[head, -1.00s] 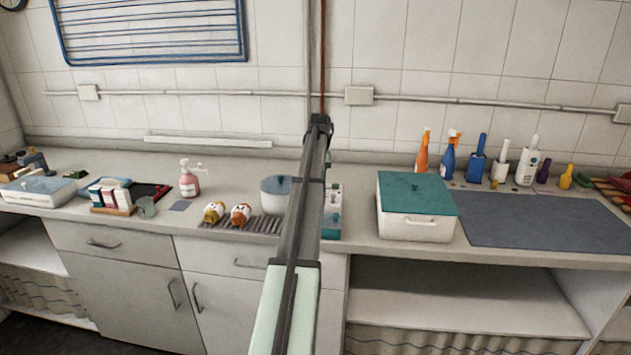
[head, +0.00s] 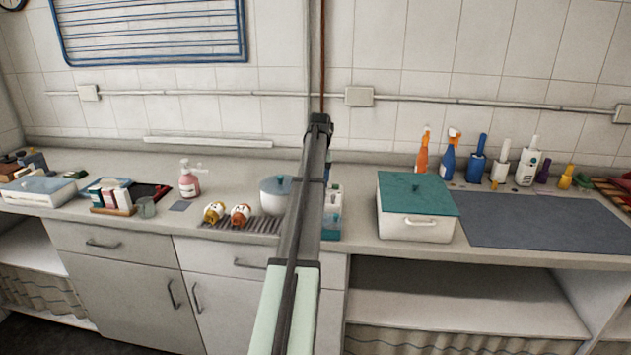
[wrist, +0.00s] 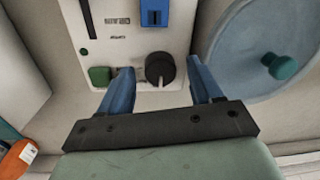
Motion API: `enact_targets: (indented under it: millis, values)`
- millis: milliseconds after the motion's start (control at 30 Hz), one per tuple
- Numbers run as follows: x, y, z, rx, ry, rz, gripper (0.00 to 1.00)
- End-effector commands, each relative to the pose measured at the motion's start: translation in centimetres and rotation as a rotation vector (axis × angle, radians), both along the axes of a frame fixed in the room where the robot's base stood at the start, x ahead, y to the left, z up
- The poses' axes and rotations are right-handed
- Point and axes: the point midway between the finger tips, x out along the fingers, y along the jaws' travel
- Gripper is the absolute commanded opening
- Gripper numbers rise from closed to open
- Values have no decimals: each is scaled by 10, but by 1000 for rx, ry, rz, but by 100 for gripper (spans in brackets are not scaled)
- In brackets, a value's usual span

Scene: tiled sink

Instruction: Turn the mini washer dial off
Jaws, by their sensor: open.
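In the wrist view the mini washer's pale panel (wrist: 115,45) carries a round black dial (wrist: 159,70), a green button (wrist: 99,76) and a blue part (wrist: 154,12). My gripper (wrist: 160,66) is open, with one blue finger on either side of the dial. Gaps show between the fingers and the dial, so it is not gripped. A pale pointer mark shows faintly on the dial's lower part; its setting is hard to read. In the head view my arm covers the gripper and much of the washer's area.
A white box with a green lid (head: 416,220) stands right of my arm. Several bottles (head: 476,160) stand near the wall.

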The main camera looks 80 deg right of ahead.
Motion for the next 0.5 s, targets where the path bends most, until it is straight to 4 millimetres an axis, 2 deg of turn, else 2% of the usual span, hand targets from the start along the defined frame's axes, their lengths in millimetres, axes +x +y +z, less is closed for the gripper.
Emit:
enact_targets:
  millis: [167,500]
  values:
    - [-1,-1,20,-2,0,0,64]
    - [-5,-3,86,-3,-1,0,64]
